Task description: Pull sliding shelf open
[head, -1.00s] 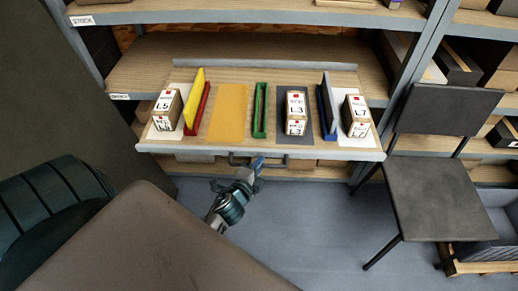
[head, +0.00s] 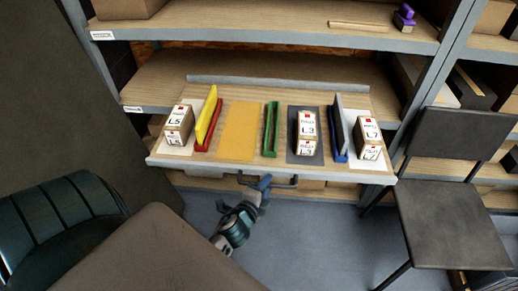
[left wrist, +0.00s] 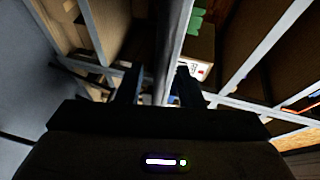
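The sliding shelf (head: 300,87) is a light wooden board with a grey front edge (head: 205,167). It juts out from the rack. A dark bar handle (head: 284,185) hangs below the middle of that edge. My left gripper (head: 263,183) has its blue fingertips at the handle, just below the edge. The left wrist view shows its two dark fingers (left wrist: 160,88) apart, with a pale bar passing through the gap; I cannot tell whether they touch the handle. My right gripper is out of view.
Boxes labelled L5 (head: 177,127), L3 (head: 308,127) and L7 (head: 367,133) stand on the board among coloured dividers and a yellow mat (head: 239,130). A dark chair (head: 452,222) stands at the right. A green chair (head: 60,215) and brown surface (head: 150,250) are at the lower left.

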